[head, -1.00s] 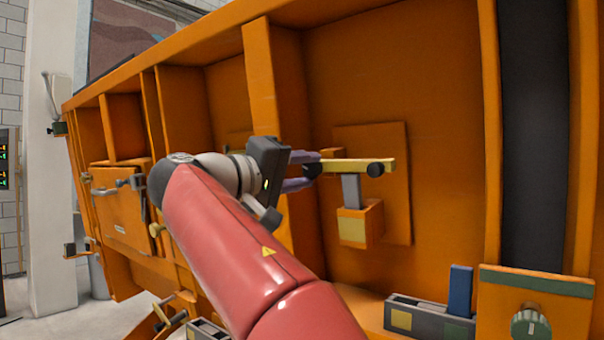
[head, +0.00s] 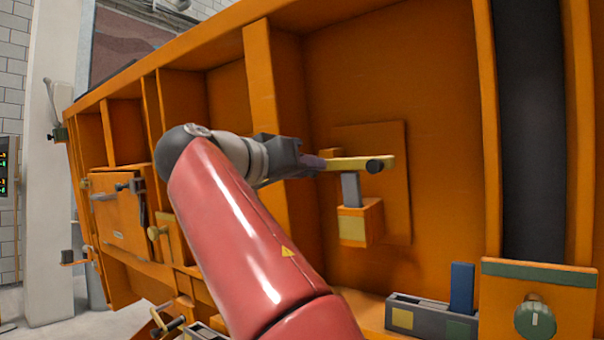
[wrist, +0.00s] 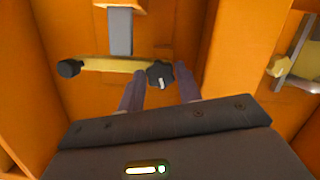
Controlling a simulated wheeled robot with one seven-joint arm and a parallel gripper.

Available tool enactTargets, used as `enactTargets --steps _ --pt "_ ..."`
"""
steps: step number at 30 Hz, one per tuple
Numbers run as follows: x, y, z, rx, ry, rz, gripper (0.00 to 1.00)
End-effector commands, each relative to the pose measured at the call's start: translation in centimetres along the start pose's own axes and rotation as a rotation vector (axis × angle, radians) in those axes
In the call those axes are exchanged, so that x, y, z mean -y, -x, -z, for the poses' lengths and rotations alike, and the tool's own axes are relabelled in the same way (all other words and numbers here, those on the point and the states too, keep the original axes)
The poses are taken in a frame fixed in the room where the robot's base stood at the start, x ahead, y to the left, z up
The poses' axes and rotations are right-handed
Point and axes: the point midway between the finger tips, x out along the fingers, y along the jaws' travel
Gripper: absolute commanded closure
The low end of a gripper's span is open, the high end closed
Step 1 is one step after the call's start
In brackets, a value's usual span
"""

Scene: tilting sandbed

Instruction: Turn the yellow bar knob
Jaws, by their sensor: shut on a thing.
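The yellow bar knob (head: 350,163) is a flat yellow bar with dark round ends, above a grey stem (head: 351,190) on an orange panel. In the wrist view the yellow bar (wrist: 110,65) runs left from a dark star-shaped end (wrist: 160,75); a dark round cap (wrist: 68,68) is on its far left. My gripper (head: 318,164) reaches the bar's left end in the head view. In the wrist view its purple fingers (wrist: 160,72) stand on either side of the star-shaped end, shut on the knob. The finger contact is partly hidden in the head view.
An orange block (head: 360,222) with a yellow label sits under the stem. Orange ribs (head: 268,120) flank the panel. A blue slider (head: 462,288) and a green dial (head: 535,320) are at lower right. Latches (head: 125,190) are on the left. The area right of the bar is clear.

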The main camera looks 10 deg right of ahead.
Motion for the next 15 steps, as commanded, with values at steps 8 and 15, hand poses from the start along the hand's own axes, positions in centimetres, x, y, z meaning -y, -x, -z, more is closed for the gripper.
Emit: enactTargets --steps 8,15 --pt "0.15 0.01 -0.22 0.005 -0.073 0.018 0.89" --pt "0.14 0.01 -0.19 0.005 -0.086 0.02 0.89"
